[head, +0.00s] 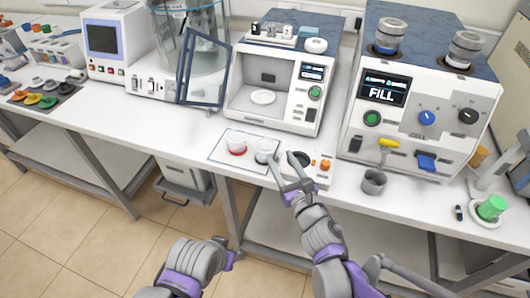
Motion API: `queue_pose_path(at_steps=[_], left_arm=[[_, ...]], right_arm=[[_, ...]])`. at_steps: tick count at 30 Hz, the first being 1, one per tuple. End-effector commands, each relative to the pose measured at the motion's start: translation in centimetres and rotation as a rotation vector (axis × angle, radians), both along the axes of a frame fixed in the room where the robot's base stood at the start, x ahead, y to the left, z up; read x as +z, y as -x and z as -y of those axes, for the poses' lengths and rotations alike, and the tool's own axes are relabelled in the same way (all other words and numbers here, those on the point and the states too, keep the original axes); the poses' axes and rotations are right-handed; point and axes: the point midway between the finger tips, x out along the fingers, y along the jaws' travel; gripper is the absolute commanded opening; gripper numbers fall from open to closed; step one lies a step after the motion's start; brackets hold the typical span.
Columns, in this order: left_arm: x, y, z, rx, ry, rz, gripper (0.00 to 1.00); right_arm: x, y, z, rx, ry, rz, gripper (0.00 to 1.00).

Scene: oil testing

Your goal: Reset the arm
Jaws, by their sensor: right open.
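My right gripper (282,160) is open over the front part of the counter, with its two fingers pointing away from me. One fingertip is close to a clear cup (263,149); I cannot tell whether they touch. The other fingertip overlaps the small white device with a dark round well (317,176). Nothing shows between the fingers. My left arm is low in the picture, in front of the counter; its gripper end (234,256) is small and its jaws are not clear.
A cup with red liquid (237,146) stands left of the clear cup on a thin tray (217,152). A grey cup (373,182) stands right of the device. A white machine with FILL on its screen (428,122) and an open-fronted chamber (265,112) stand behind.

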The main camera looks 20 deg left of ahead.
Motion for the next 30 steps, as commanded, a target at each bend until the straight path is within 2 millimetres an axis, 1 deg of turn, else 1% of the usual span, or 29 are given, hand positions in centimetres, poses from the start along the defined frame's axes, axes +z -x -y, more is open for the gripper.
queue_pose_path(at_steps=[1, 3, 7, 20, 22, 23, 26, 29, 30], left_arm=[[0.0, 0.0, 0.0, 0.0, 0.0, 0.0, 0.5], [0.0, 0.0, 0.0, 0.0, 0.0, 0.0, 0.5], [0.0, 0.0, 0.0, 0.0, 0.0, 0.0, 0.5], [0.0, 0.0, 0.0, 0.0, 0.0, 0.0, 0.5], [0.1, 0.0, 0.0, 0.0, 0.0, 0.0, 0.5], [0.2, 0.0, 0.0, 0.0, 0.0, 0.0, 0.5], [0.7, -0.1, 0.0, 0.0, 0.0, 0.002, 0.5], [1.5, -0.2, 0.0, 0.0, 0.0, 0.005, 0.5], [1.9, -0.3, 0.0, 0.0, 0.0, 0.006, 0.5]], right_arm=[[0.0, 0.7, 0.6, -0.001, 0.001, 0.001, 0.55], [0.0, 1.4, 1.1, -0.001, 0.0, 0.0, 0.55], [0.0, 2.0, 1.6, -0.001, 0.0, 0.0, 0.55], [0.0, 2.2, 1.6, -0.001, -0.001, -0.002, 0.55], [0.1, 2.0, 2.1, -0.015, -0.02, -0.02, 0.55], [0.3, 1.9, 2.5, -0.029, -0.038, -0.039, 0.55], [0.9, 1.2, 5.2, -0.123, -0.167, -0.16, 0.55], [1.3, 0.7, 9.7, -0.28, -0.398, -0.349, 0.55], [1.4, 0.7, 11.7, -0.354, -0.513, -0.431, 0.55]])
